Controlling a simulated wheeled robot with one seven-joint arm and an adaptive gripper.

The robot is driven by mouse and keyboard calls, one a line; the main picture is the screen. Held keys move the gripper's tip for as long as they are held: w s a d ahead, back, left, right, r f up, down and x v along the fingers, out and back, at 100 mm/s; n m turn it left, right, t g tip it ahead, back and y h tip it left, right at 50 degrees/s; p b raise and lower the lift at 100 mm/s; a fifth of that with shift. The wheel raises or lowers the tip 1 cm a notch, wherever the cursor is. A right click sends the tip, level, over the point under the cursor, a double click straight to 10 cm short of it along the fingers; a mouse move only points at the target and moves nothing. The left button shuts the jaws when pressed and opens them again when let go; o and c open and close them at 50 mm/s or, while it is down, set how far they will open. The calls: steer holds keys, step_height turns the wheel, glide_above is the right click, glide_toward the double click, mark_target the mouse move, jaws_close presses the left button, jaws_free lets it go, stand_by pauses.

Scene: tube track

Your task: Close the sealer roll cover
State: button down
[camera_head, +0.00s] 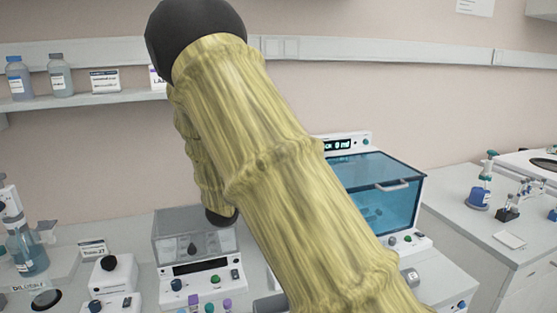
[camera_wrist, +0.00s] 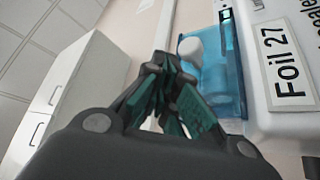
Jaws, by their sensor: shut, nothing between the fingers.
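In the wrist view, my gripper (camera_wrist: 164,62) is shut and empty, its fingertips together beside a blue see-through cover (camera_wrist: 218,72). A white rounded knob (camera_wrist: 190,47) shows at the cover's left, just right of the fingertips; I cannot tell whether they touch. The cover is on a white machine (camera_wrist: 270,118) with a "Foil 27" label (camera_wrist: 287,58). Whether the cover is raised or down is unclear. In the head view, my yellow-sleeved arm crosses the middle and my gripper cannot be seen. I cannot tell whether the "Foil 27" machine shows there.
In the head view, a machine with a blue see-through front (camera_head: 385,195) and a handle stands right of my arm. A clear-lidded device (camera_head: 195,285) stands left of it. A bottle shelf (camera_head: 80,105) runs along the wall. A white cabinet (camera_wrist: 75,95) shows in the wrist view.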

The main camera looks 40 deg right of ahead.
steer(key=w+a+f+b, duration=0.2)
steer(key=w+a, duration=0.1)
steer(key=a, duration=0.5)
steer(key=shift+a+f, duration=0.15)
steer(key=shift+a, duration=0.25)
